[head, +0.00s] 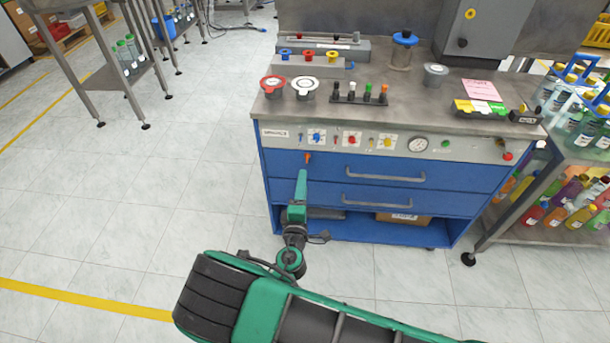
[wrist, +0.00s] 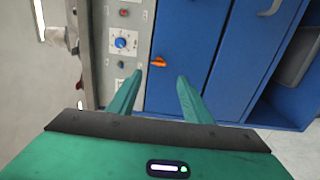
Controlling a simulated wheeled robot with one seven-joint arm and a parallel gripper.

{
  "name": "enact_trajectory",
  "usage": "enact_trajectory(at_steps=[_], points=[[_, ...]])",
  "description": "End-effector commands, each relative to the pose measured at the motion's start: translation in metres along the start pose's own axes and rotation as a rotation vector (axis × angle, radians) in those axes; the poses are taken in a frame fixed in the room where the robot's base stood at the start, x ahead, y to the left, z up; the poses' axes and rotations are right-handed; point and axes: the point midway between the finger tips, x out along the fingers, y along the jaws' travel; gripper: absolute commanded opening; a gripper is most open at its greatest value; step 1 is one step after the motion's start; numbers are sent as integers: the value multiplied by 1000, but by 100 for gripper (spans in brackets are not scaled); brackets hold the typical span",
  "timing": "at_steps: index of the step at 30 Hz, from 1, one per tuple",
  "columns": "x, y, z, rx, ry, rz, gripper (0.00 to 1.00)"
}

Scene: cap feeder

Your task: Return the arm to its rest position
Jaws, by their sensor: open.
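My gripper (wrist: 160,76) shows in the wrist view with its two green fingers spread apart and nothing between them. In the head view my gripper (head: 302,172) is in front of the left side of the blue cabinet (head: 345,231), close to an orange knob (head: 308,157). The orange knob also shows in the wrist view (wrist: 159,62), just beyond the fingertips and between them. I cannot tell the exact gap from the fingers to the knob. My green and dark arm reaches forward from the bottom of the head view.
The cabinet carries a control panel with knobs and a gauge (head: 418,144), and two drawer handles. Jars and small parts stand on its grey top (head: 400,110). A bottle rack (head: 530,228) stands at the right, a metal table (head: 75,18) at the upper left.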

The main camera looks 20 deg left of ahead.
Motion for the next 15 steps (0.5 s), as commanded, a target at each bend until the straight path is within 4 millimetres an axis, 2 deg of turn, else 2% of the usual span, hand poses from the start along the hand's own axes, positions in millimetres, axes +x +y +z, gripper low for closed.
enact_trajectory(at_steps=[6,15], points=[[-16,0,0,0,0,0,45],[-18,0,0,0,0,0,45]])
